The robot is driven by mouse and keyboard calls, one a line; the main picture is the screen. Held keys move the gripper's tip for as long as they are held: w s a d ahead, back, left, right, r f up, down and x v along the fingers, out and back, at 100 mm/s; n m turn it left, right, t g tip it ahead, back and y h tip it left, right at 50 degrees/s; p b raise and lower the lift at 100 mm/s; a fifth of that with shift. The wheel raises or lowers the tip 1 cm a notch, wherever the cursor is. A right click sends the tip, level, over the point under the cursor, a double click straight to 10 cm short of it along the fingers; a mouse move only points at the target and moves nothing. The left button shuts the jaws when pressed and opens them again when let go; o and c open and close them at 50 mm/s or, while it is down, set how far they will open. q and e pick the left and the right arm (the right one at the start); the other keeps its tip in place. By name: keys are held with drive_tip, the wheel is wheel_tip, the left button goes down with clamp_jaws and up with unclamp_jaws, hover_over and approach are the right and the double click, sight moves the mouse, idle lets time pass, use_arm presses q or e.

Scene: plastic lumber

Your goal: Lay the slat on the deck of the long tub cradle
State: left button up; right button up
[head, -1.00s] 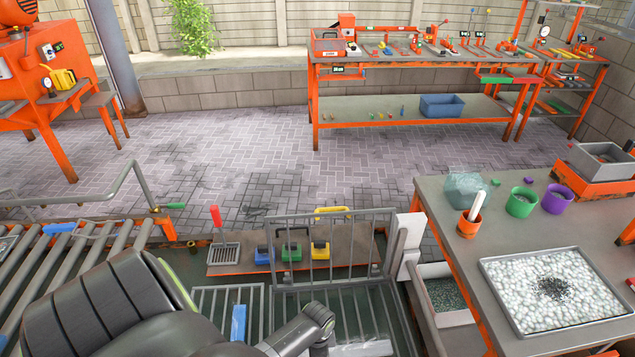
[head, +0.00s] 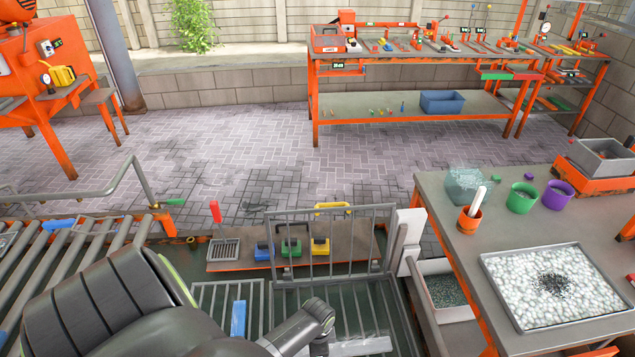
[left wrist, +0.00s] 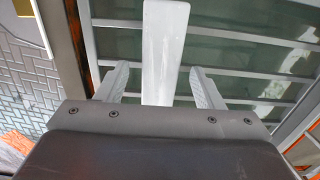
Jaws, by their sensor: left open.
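A pale, whitish slat (left wrist: 163,50) lies lengthwise between the fingers of my left gripper (left wrist: 160,90) in the left wrist view. The fingers are spread, with a gap on each side of it. Its near end is hidden behind the gripper body. A pale flat piece (head: 362,347) at the bottom of the head view may be the same slat. Grey cross bars (left wrist: 235,53) over dark green water run behind it. In the head view, a barred grey deck (head: 213,297) with an upright barred frame (head: 335,248) sits over the water. My right gripper is not in view.
A blue piece (head: 238,319) lies on the barred deck. A shelf behind it holds blue, green and yellow blocks (head: 291,247). A roller conveyor (head: 60,265) is at left. A table (head: 450,205) with a tray of white pellets (head: 520,310) stands at right.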

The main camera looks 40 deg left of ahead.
use_arm(q)
wheel_tip(320, 180, up, 17)
idle(0.6)
idle(0.3)
